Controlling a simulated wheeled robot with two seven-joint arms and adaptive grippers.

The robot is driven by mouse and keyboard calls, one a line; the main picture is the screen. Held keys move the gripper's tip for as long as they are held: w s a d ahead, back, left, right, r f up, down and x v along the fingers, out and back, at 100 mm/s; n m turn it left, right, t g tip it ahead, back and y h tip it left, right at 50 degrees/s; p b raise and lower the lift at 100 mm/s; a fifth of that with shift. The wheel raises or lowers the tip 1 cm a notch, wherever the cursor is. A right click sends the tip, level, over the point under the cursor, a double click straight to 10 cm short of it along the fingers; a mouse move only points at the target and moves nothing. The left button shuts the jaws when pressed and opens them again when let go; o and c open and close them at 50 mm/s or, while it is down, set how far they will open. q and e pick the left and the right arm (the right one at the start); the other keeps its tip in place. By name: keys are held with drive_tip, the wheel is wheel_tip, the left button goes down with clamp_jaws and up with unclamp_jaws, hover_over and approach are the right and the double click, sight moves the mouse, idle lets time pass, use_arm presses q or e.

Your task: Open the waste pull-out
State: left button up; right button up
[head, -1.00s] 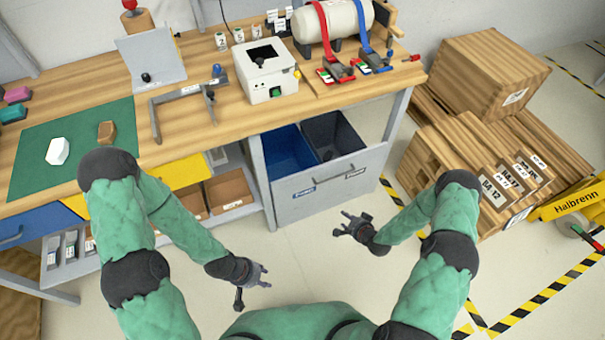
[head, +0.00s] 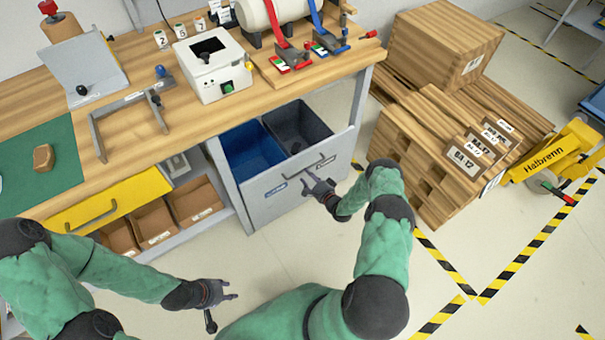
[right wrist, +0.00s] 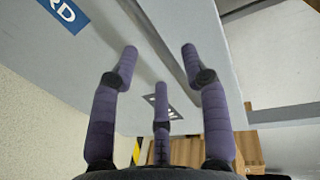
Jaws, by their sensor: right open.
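The waste pull-out (head: 278,204) is a grey drawer under the right end of the workbench. It stands out from the bench, with a blue bin (head: 250,150) and a dark grey bin (head: 300,125) visible inside. Its front carries a bar handle and labels. My right gripper (head: 316,186) is at the front, just below the handle, and open. In the right wrist view its fingers (right wrist: 160,65) are spread before the grey panel, with nothing between them; contact cannot be told. My left gripper (head: 222,300) is open and empty above the floor, left of the drawer.
The wooden workbench (head: 130,140) holds a white box device (head: 210,85), a clamp frame and strapped cylinder. A yellow drawer (head: 105,205) and cardboard bins (head: 155,220) are left of the pull-out. Stacked wooden crates (head: 430,150) stand close on the right. Floor in front is clear.

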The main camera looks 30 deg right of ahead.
drive_tip(key=shift+b+x, duration=0.6)
drive_tip(key=shift+x, duration=1.55)
clamp_jaws()
